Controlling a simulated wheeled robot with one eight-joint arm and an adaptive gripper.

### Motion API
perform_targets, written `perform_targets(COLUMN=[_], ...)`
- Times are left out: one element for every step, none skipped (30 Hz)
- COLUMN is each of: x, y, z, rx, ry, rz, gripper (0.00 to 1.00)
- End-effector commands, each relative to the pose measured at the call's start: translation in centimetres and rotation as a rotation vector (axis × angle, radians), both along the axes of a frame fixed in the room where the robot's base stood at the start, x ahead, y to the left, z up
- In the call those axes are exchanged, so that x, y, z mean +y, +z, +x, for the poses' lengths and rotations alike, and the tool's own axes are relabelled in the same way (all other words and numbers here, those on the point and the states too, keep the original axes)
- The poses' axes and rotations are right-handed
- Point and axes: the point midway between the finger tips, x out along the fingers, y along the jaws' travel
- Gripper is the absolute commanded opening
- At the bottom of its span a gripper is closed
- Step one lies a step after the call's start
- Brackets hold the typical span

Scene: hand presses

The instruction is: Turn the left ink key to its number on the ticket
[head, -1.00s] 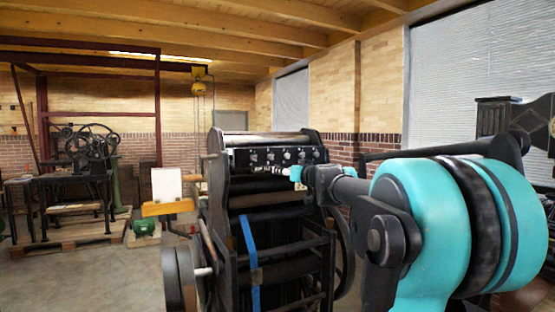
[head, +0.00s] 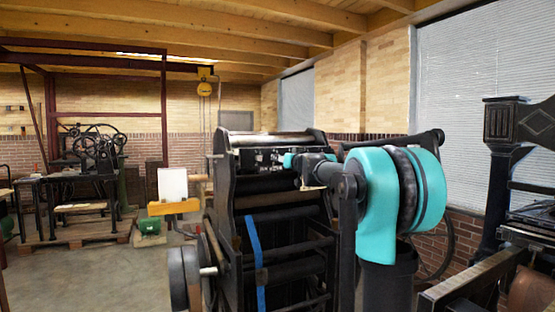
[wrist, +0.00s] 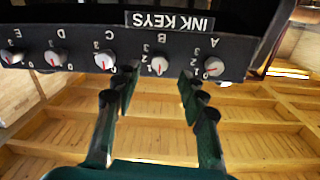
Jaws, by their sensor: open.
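The ink key panel (wrist: 80,40) hangs upside down in the wrist view, with a row of white knobs marked A to E. Key A (wrist: 214,67) is at the right there, which is the left end when upright. Key B (wrist: 159,65) sits between my open fingertips (wrist: 158,80); neither finger visibly touches it, and key A is outside them. Key C (wrist: 104,60) is just left of the fingers. In the head view the panel (head: 258,160) is partly hidden by my arm. A blank-looking white card (head: 172,184), perhaps the ticket, shows no readable number.
The black press (head: 285,240) with a blue strap (head: 256,262) stands ahead. The card is on a yellow stand (head: 173,207) to its left. Another press (head: 510,150) is close on the right. Open floor (head: 90,265) lies to the left.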

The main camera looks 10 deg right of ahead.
Motion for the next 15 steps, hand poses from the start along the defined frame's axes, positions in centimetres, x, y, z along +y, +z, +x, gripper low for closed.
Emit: perform_targets(x=[0.3,0.4,0.5,0.7,0.8,0.9,1.0,1.1,1.1,1.2,1.2,1.3,1.3,1.3,1.3], y=[0.0,0.0,0.0,0.0,0.0,0.0,0.0,0.0,0.0,0.0,0.0,0.0,0.0,0.0,0.0], z=[0.9,1.4,1.9,2.3,2.7,3.1,3.4,3.6,3.9,4.1,4.2,4.4,4.5,4.5,4.5], rx=[0.0,0.0,0.0,0.0,0.0,0.0,0.0,0.0,0.0,0.0,0.0,0.0,0.0,0.0,0.0], ry=[0.001,0.0,0.0,-0.001,-0.001,0.0,0.0,0.0,0.0,0.0,0.0,0.0,0.0,0.0,0.0], rz=[0.0,0.0,0.0,0.0,0.0,0.0,0.0,0.0,0.0,0.0,0.0,0.0,0.0,0.0,0.0], gripper=[0.42,0.42,0.42,0.42,0.42,0.42,0.42,0.42,0.42,0.42,0.42,0.42,0.42,0.42,0.42])
